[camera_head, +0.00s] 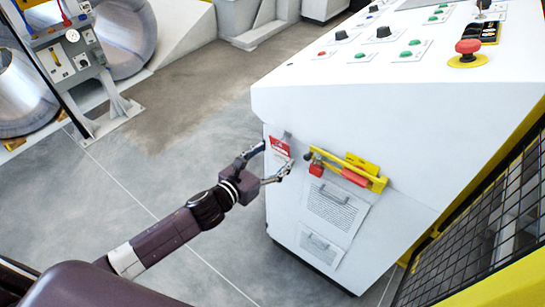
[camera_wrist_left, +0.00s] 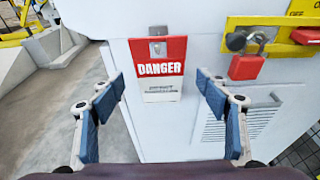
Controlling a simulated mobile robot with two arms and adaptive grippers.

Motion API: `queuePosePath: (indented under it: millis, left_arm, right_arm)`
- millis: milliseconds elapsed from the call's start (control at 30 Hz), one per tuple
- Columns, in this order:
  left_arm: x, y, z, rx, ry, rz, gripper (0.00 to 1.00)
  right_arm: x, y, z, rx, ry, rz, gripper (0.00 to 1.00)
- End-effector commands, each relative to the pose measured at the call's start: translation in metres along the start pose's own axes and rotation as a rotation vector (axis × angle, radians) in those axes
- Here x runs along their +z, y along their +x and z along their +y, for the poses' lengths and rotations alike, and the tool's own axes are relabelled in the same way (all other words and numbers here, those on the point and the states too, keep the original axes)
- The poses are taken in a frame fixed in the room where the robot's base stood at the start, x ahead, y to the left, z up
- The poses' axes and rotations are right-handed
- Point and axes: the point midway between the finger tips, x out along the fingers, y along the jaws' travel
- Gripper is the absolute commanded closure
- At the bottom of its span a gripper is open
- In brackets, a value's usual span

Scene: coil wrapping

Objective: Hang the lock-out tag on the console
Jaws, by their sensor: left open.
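The red and white lock-out tag (camera_head: 279,147), marked DANGER, hangs upright against the side of the white console (camera_head: 360,115), near its left corner. In the left wrist view the tag (camera_wrist_left: 160,68) hangs at a small metal piece (camera_wrist_left: 157,46) at its top; how they join is unclear. My left gripper (camera_head: 277,157) is open, its fingers spread to either side of the tag. The wrist view shows these fingers (camera_wrist_left: 160,88) apart from the tag, with nothing gripped. My right gripper is not in view.
Right of the tag, a yellow lock-out bar (camera_head: 345,168) with a red padlock (camera_head: 316,168) and a red handle (camera_head: 353,177) sticks out from the console. Printed panels are below. A black mesh guard (camera_head: 465,245) stands at right. Open floor (camera_head: 170,130) lies left.

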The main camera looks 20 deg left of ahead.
Motion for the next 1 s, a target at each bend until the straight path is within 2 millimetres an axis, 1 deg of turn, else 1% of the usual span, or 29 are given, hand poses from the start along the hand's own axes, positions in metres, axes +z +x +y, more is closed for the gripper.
queuePosePath:
  millis: [167,267,333,800,1000]
  left_arm:
    - [-0.001,-0.001,0.000,0.000,0.000,0.001,0.31]
    - [-0.001,-0.006,0.000,0.000,0.000,0.002,0.31]
    - [-0.002,-0.013,0.000,0.000,0.001,0.003,0.31]
    - [-0.002,-0.089,0.000,-0.001,0.000,0.004,0.31]
    - [-0.002,-0.110,0.000,0.000,-0.002,0.002,0.31]
  right_arm:
    - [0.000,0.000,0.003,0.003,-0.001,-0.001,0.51]
    - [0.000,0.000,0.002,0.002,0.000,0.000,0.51]
    - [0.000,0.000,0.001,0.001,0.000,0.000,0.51]
    - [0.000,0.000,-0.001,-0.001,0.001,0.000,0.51]
    - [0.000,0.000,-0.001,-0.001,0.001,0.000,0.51]
